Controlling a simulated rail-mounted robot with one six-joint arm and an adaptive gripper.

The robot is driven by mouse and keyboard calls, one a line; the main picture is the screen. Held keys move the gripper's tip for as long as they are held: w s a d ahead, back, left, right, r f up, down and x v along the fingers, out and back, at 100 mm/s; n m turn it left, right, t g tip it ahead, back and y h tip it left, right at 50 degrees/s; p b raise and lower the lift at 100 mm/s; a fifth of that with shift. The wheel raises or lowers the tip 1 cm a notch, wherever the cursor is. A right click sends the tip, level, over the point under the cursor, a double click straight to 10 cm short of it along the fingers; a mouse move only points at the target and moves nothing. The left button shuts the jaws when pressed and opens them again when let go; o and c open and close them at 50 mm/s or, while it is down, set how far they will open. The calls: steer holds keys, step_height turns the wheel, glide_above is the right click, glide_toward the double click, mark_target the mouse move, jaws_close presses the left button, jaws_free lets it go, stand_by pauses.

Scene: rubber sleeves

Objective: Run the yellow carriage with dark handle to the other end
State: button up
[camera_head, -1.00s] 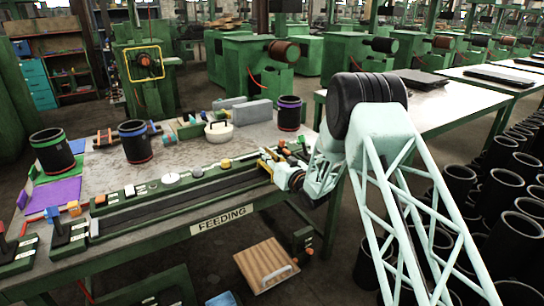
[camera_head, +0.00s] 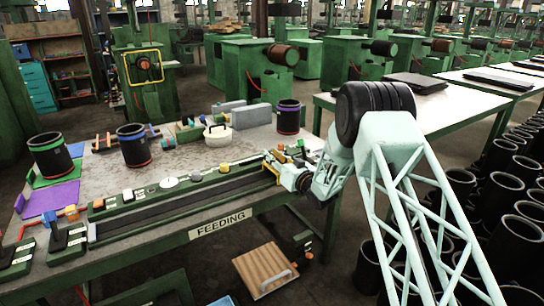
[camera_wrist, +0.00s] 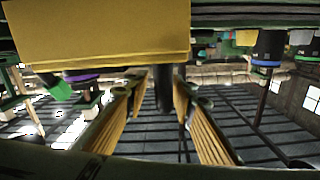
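The yellow carriage (camera_head: 271,166) sits at the right end of the dark slotted track (camera_head: 185,204) on the green bench. In the wrist view the carriage is the large yellow block (camera_wrist: 100,32) across the top left. Its dark handle (camera_wrist: 163,92) points down from it, between my two yellow-padded fingers. My gripper (camera_wrist: 161,80) looks open around the handle, with a narrow gap on the left side; contact on the right side is unclear. In the head view my gripper (camera_head: 292,178) is at the carriage's right side, and the handle is hidden there.
Knobs and a white disc (camera_head: 168,183) line the rail behind the track. Black sleeves (camera_head: 134,146), a cream pot (camera_head: 217,134) and grey blocks (camera_head: 251,115) stand farther back. Levers (camera_head: 65,236) stand at the track's left end. The track left of the carriage looks clear.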

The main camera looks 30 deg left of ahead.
steer(key=shift+s+d, duration=0.1)
steer(key=v, duration=1.1)
steer(key=shift+d, duration=0.35)
steer(key=shift+s, duration=0.1)
steer(key=shift+r, duration=0.1)
stand_by(0.3)
